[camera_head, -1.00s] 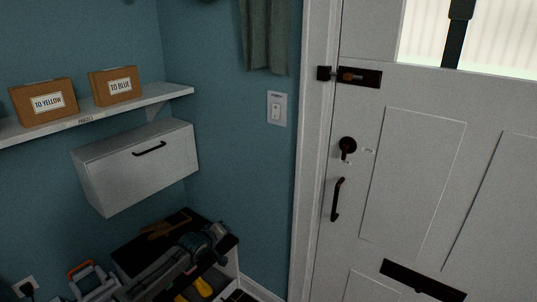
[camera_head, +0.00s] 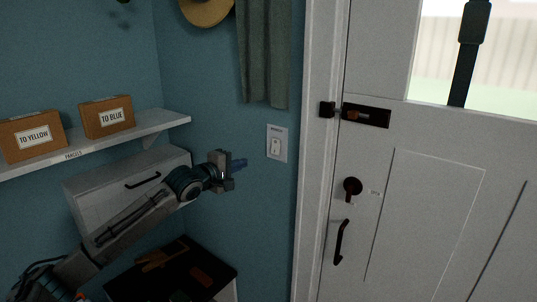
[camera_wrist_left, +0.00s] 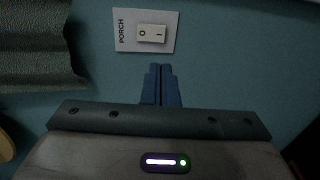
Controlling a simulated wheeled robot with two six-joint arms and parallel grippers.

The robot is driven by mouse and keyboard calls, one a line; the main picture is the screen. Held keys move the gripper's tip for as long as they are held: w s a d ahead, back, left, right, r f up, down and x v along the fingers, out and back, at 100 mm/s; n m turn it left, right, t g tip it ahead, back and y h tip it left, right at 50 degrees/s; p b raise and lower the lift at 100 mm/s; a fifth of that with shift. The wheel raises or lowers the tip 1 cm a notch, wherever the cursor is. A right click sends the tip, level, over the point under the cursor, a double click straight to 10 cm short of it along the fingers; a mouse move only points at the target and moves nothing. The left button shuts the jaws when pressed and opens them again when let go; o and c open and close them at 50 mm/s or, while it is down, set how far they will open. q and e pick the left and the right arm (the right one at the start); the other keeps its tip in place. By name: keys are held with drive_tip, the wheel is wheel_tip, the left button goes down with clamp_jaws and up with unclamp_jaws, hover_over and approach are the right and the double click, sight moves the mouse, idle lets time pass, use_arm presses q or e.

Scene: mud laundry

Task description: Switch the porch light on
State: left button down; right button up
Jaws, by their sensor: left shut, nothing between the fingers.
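The porch light switch (camera_head: 276,146) is a white rocker on a white plate on the blue wall, left of the door frame. In the left wrist view the switch (camera_wrist_left: 151,33) shows close up, with the plate marked PORCH and the rocker marked O and I. My left gripper (camera_head: 243,163) is raised just left of the plate, its blue fingers shut and empty, pointing toward it. In the left wrist view the fingertips (camera_wrist_left: 161,68) lie just below the plate; a gap to it cannot be judged exactly. My right gripper is not in view.
A green cloth (camera_head: 263,55) hangs above the switch. A shelf (camera_head: 158,122) with two cardboard boxes and a white cabinet (camera_head: 84,203) are on the left. The white door (camera_head: 420,215) with bolt and handle is on the right. A dark bench top (camera_head: 205,262) is below.

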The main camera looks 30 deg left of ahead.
sight(274, 152)
use_arm(q)
drive_tip(key=w+p, duration=0.2)
drive_tip(key=w, duration=0.2)
drive_tip(key=w+f+p, duration=0.1)
drive_tip(key=w, duration=0.3)
drive_tip(key=w+d+p, duration=0.1)
drive_tip(key=w+p, duration=0.1)
drive_tip(key=w, duration=0.3)
drive_tip(key=shift+f+p, duration=0.25)
drive_tip(key=shift+p, duration=0.1)
drive_tip(key=shift+w+f, duration=0.2)
drive_tip(key=shift+w, duration=0.3)
drive_tip(key=shift+w+f+b, duration=0.2)
drive_tip(key=shift+f+b, duration=0.2)
drive_tip(key=shift+b, duration=0.6)
drive_tip(key=shift+r+t+p, duration=0.3)
drive_tip(key=shift+r+p, duration=0.05)
